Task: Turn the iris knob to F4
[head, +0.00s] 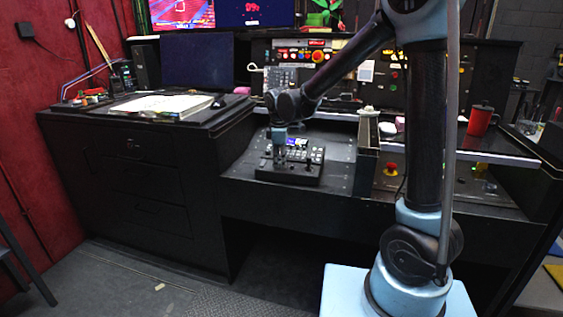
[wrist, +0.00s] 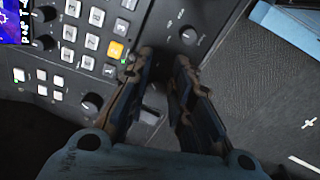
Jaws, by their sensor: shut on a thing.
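A black control console (head: 289,175) with a small blue screen, keys and knobs lies on the desk. My gripper (head: 279,162) reaches straight down onto its left part. In the wrist view my gripper (wrist: 164,57) is closed on a dark knob-like part, mostly hidden between the fingers. A round dark knob (wrist: 188,34) with printed marks around it shows just beyond the right fingertip. Another dark knob (wrist: 92,103) sits left of the fingers. The labels are too small to read, so I cannot tell the iris setting.
Pale keys and an orange key (wrist: 116,49) lie close left of the fingers. An open book (head: 165,104) lies on the left desk. The desk's front strip is mostly clear.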

